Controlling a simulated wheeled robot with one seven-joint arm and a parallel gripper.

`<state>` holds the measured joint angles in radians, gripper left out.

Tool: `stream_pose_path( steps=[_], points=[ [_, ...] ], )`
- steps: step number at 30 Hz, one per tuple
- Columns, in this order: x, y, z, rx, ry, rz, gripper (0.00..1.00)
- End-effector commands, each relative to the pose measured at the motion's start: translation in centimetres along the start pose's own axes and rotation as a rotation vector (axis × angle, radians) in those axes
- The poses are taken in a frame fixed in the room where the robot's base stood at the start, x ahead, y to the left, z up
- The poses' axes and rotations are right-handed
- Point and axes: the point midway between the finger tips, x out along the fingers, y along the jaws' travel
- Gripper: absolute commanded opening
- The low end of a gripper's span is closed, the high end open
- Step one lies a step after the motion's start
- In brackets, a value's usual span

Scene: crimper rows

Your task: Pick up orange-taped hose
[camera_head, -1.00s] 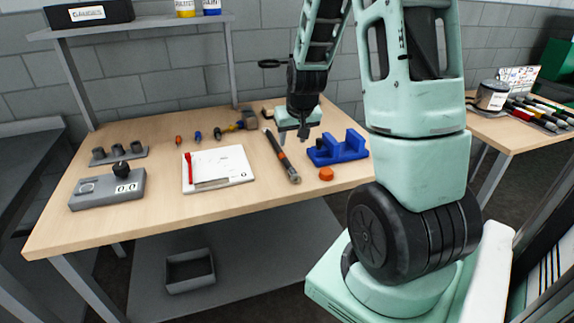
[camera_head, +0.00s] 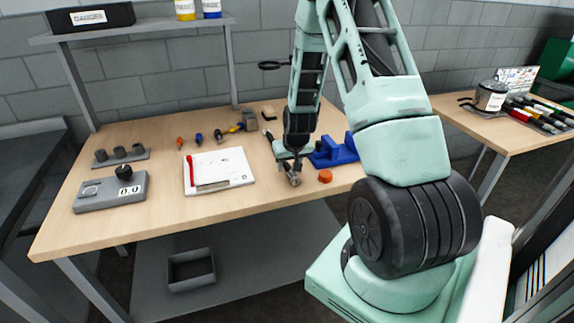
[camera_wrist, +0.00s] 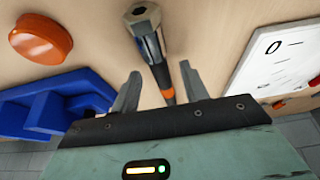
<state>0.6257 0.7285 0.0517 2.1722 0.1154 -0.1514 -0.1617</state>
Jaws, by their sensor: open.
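The orange-taped hose (camera_wrist: 158,58) is a dark rod with orange bands and a metal end fitting, lying on the wooden table. In the head view its near end fitting (camera_head: 294,179) shows below my gripper, and its middle is hidden by my arm. My gripper (camera_wrist: 158,85) is open. In the wrist view its two fingers stand on either side of the hose, which runs between them, with no clear contact. In the head view my gripper (camera_head: 290,163) is low over the hose; its height above the table is hard to tell.
A blue cradle block (camera_head: 335,152) stands close to the right of my gripper, with an orange cap (camera_head: 325,176) in front. A white board with a red pen (camera_head: 222,169) lies to the left. A grey box with a dial (camera_head: 110,192) is farther left.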

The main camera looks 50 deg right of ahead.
Motion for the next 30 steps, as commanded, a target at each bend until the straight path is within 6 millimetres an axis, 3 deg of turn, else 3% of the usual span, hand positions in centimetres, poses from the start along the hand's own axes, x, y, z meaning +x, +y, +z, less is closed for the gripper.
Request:
stream_pose_path(
  steps=[11,16,30],
  points=[
    [1.03,-0.01,0.01,0.0,0.001,0.0,0.45],
    [1.02,-0.01,0.01,0.0,0.001,0.0,0.0],
    [0.33,-0.01,-0.38,0.0,0.004,0.0,0.0]
  ],
)
